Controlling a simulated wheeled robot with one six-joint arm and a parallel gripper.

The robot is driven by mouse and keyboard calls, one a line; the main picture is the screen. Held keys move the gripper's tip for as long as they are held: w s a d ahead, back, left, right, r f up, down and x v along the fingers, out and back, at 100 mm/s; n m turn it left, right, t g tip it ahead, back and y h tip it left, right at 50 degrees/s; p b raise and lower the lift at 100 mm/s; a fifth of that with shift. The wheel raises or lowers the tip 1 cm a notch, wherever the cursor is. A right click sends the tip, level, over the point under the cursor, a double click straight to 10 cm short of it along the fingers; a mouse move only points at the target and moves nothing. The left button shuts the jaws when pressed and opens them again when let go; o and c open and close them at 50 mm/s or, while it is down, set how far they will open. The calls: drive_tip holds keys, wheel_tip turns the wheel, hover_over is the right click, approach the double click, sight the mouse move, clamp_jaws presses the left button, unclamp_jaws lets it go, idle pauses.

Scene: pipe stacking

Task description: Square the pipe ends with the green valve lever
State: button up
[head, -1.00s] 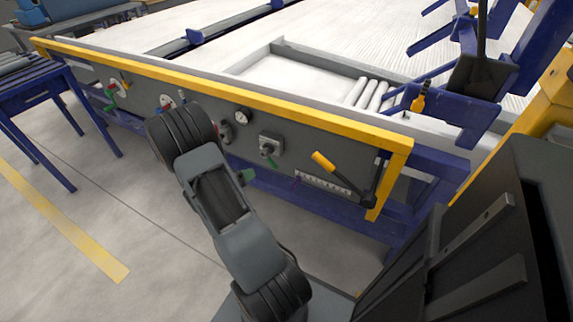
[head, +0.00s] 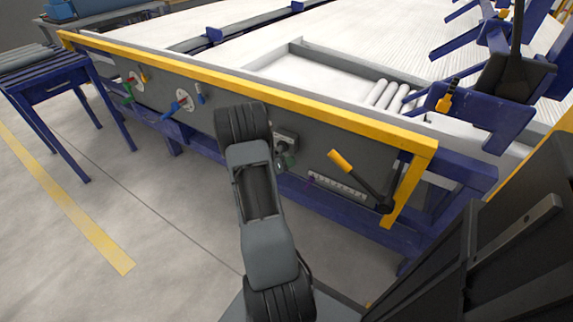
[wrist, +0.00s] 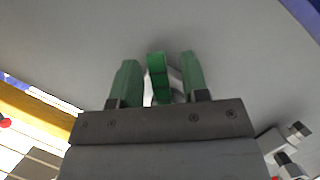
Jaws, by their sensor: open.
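A green lever (wrist: 157,78) stands between the two dark green fingers of my gripper (wrist: 159,80) in the wrist view. The fingers are open, one on each side of it, with gaps showing. In the head view my arm's dark wrist covers most of my gripper. Green (head: 290,160) shows just right of the arm, below a grey square valve body (head: 285,141) on the front panel; I cannot tell lever from finger there. The pipe ends are not clearly visible.
The grey panel (head: 240,95) has a yellow top rail (head: 330,117). It also carries a yellow-handled lever (head: 341,162), a blue lever (head: 178,105) and another green handle (head: 127,93). A blue roller table (head: 60,85) stands left. Floor before the panel is clear.

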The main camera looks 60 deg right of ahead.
drive_tip(key=shift+d, duration=0.2)
drive_tip(key=shift+c, duration=0.4)
clamp_jaws()
